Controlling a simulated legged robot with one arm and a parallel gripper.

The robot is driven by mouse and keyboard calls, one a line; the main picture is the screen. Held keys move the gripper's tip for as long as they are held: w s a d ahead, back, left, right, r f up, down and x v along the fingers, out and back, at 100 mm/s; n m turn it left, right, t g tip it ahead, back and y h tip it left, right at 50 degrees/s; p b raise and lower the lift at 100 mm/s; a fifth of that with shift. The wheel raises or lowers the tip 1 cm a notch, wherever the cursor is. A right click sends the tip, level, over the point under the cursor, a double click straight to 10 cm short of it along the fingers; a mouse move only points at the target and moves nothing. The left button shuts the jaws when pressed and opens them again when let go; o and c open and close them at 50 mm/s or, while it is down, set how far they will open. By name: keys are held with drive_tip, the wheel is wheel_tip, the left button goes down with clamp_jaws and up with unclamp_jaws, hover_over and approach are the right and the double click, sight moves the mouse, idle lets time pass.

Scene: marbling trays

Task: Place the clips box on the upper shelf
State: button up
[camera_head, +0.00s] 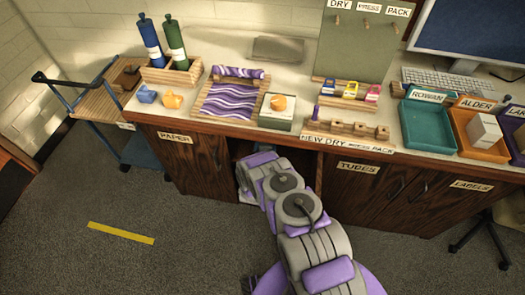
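My arm reaches from the bottom of the head view into the open, dark cabinet bay (305,158) under the counter, between the PAPER and TUBES doors. My gripper's fingers do not show; the arm's own links and the dark bay hide them, so I cannot tell what they hold. I cannot make out a box marked clips, nor the upper shelf inside the bay. A small pale patch (245,197) shows low beside the arm's far end; I cannot tell what it is.
The counter (280,47) holds bottles in a wooden rack (172,72), a purple marbled tray (230,98), a small box (276,118) with an orange item on top, and coloured trays (427,125). A cart (110,95) stands left.

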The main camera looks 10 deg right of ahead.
sight(260, 150)
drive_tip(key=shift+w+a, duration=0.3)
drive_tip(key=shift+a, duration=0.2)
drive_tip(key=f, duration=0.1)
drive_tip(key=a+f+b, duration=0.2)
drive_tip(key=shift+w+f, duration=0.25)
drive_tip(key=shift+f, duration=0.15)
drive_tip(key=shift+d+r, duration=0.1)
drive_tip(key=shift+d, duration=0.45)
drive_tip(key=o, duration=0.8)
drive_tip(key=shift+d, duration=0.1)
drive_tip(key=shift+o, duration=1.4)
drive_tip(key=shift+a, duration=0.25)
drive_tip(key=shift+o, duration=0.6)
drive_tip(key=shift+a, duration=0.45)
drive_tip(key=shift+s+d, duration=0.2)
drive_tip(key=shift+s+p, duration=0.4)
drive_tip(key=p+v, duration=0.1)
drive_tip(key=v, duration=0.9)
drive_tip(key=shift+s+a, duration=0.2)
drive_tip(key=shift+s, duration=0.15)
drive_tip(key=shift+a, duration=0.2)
